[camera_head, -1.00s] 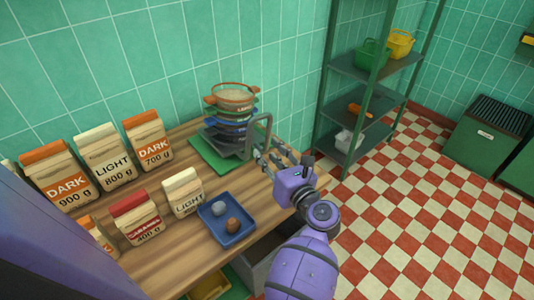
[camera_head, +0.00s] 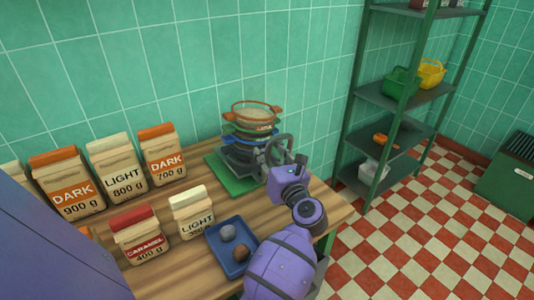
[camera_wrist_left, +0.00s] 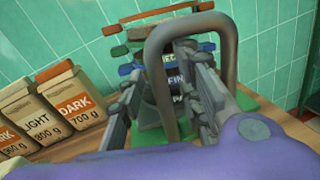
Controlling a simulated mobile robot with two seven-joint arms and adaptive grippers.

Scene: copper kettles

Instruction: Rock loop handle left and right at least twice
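The grey loop handle (camera_head: 281,142) rises from a dark grey base on the green board (camera_head: 222,172), beside a stack of pans. In the left wrist view the loop handle (camera_wrist_left: 190,24) is large and close. My left gripper (camera_head: 268,160) is at the loop. In the left wrist view my left gripper (camera_wrist_left: 172,80) has its fingers apart, with the loop's left leg between them and the right finger inside the arch. I cannot tell whether a finger touches the leg. The loop's lower end is partly hidden by the gripper. My right gripper is not in view.
The pan stack (camera_head: 256,115) stands close behind the loop. Several coffee bags, such as the dark 700 g bag (camera_head: 162,155), stand to the left. A blue tray (camera_head: 213,236) with two round lumps lies in front. A green shelf rack (camera_head: 403,96) stands to the right.

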